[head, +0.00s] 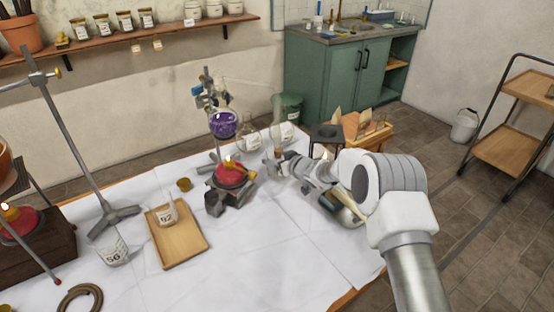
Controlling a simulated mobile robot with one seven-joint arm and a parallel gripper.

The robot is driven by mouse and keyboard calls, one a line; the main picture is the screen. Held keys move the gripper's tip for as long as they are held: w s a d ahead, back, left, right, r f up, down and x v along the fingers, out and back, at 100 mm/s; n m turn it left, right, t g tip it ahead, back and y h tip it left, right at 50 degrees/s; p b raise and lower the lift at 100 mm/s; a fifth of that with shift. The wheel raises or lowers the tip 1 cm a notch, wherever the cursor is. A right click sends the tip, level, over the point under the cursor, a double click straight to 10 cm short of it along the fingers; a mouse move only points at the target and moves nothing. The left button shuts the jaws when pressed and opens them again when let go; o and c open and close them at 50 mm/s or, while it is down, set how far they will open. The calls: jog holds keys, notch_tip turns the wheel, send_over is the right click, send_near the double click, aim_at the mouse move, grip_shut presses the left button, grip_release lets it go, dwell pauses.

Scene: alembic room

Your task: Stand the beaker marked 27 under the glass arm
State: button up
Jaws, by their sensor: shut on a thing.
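No number 27 can be read on any beaker here. A beaker (167,213) stands on the wooden tray, its mark reading like 92. Another beaker (114,250), marked like 56, stands on the white cloth at the lower left. A round flask of purple liquid (222,124) is held on a stand above a red burner (231,175). Clear glass shows to its right, but I cannot make out the glass arm's outline. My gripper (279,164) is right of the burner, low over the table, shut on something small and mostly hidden.
Clear flasks (250,138) stand behind my gripper. A metal stand (118,214) and the wooden tray (188,247) are at the left. A coiled hose (80,298) lies at the front left. The cloth's front middle is bare.

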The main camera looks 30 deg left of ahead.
jog(key=shift+f+b, duration=0.35)
jog(key=shift+f, duration=0.05)
dwell(0.4)
jog(key=o, duration=1.2)
jog(key=shift+c, duration=0.2)
jog(key=shift+s+d+b, duration=0.15)
jog(key=shift+s+d, duration=0.7)
jog(key=shift+d, duration=0.6)
jog(key=shift+s+d+b, duration=0.1)
jog(key=shift+s+d, duration=0.7)
jog(key=shift+d, duration=0.65)
jog(key=shift+s+d+b, duration=0.15)
jog(key=shift+s+d, duration=0.7)
jog(key=shift+d, duration=0.6)
